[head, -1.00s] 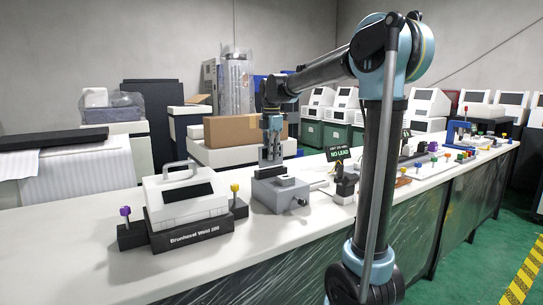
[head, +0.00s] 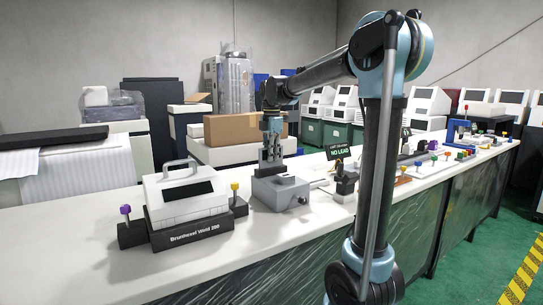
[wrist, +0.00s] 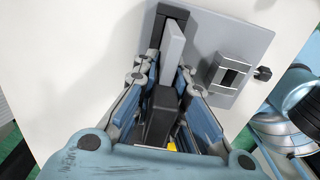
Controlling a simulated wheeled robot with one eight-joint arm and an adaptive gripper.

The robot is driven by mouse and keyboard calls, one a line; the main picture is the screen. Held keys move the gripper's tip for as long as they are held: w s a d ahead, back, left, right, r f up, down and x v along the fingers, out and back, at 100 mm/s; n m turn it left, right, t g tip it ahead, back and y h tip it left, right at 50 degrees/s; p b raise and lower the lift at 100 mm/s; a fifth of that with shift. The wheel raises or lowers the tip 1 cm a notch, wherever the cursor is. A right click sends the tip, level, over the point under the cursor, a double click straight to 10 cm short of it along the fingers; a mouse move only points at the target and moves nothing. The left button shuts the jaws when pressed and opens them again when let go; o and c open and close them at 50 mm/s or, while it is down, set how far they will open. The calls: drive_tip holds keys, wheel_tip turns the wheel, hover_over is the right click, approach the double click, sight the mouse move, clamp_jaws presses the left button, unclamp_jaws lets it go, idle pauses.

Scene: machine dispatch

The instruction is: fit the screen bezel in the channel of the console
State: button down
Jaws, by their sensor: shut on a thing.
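The grey console (head: 290,199) sits on the white bench, right of the white weld machine. In the wrist view its flat top (wrist: 240,30) shows a dark channel (wrist: 157,33) and a raised block with a slot. My gripper (head: 270,163) points down at the left part of the console in the head view. In the wrist view its fingers (wrist: 162,82) are closed on a light grey plate, which looks like the screen bezel (wrist: 174,42). The plate lies along the dark channel from above. Its lower edge is hidden, so I cannot tell how deep it sits.
The weld machine (head: 188,205) with purple and yellow knobs stands left of the console. A dark fixture (head: 345,180) and a "NO LEAD" sign (head: 340,153) stand to the right. A knob (wrist: 263,74) sticks out from the console's side. The front left bench (head: 85,255) is clear.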

drive_tip(key=shift+f, duration=1.35)
drive_tip(key=c, duration=1.5)
unclamp_jaws()
drive_tip(key=shift+c, duration=0.2)
wheel_tip(320, 180, up, 12)
drive_tip(key=shift+f, duration=0.1)
